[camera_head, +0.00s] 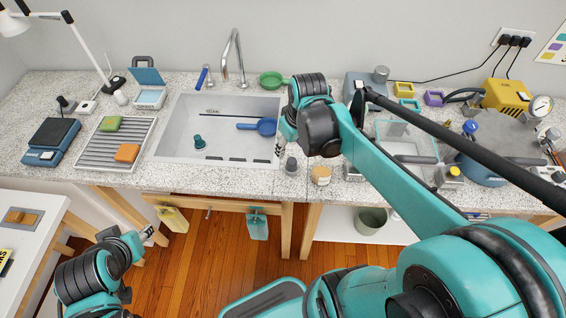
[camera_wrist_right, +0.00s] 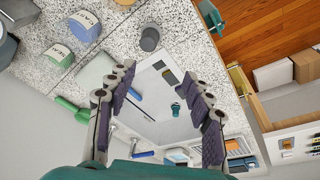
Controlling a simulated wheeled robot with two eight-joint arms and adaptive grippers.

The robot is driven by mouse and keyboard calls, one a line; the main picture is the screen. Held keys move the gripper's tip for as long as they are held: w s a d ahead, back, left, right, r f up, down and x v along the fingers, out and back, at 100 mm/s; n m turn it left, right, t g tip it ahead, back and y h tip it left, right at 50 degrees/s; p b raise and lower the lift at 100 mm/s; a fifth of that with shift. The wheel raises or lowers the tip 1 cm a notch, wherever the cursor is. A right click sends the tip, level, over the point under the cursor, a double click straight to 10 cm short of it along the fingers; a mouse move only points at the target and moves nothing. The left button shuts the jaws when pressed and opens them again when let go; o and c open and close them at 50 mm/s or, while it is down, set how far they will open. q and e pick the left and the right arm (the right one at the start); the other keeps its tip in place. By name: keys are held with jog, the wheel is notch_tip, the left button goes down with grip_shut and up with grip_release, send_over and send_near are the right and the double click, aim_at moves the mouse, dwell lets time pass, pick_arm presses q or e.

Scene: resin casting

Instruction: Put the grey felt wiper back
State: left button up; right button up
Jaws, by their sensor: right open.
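I cannot surely pick out a grey felt wiper. A small dark grey round piece (camera_head: 291,166) stands on the counter by the sink's right front corner; it also shows in the right wrist view (camera_wrist_right: 150,39). A yellow piece (camera_head: 173,218) and a teal piece (camera_head: 257,225) hang under the counter's front edge, with a bare hook (camera_head: 208,213) between them. My right gripper (camera_head: 279,146) is over the sink's right edge; its fingers (camera_wrist_right: 158,83) are apart and empty. My left gripper (camera_head: 148,234) is low, before the counter's front; its finger gap is unclear.
The sink (camera_head: 220,148) holds a blue scoop (camera_head: 266,126) and a teal-topped piece (camera_head: 199,141). A jar (camera_head: 321,175) stands beside the grey piece. A ribbed tray (camera_head: 100,155) with green and orange blocks lies left of the sink. A bin (camera_head: 371,220) stands below.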

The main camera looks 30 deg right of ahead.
pick_arm(q)
jog(key=shift+s, duration=0.1)
pick_arm(e)
jog(key=s+a+r+m+t, duration=0.1)
jog(key=s+a+m+t, duration=0.1)
jog(key=s+a+t, duration=0.2)
jog(key=s+a, duration=0.3)
jog(key=a, duration=0.1)
jog(key=shift+s, duration=0.4)
pick_arm(q)
jog(key=shift+f+b, duration=0.95)
jog(key=shift+b, duration=0.05)
pick_arm(e)
jog(key=shift+f, duration=0.95)
pick_arm(q)
jog(key=shift+c, duration=0.3)
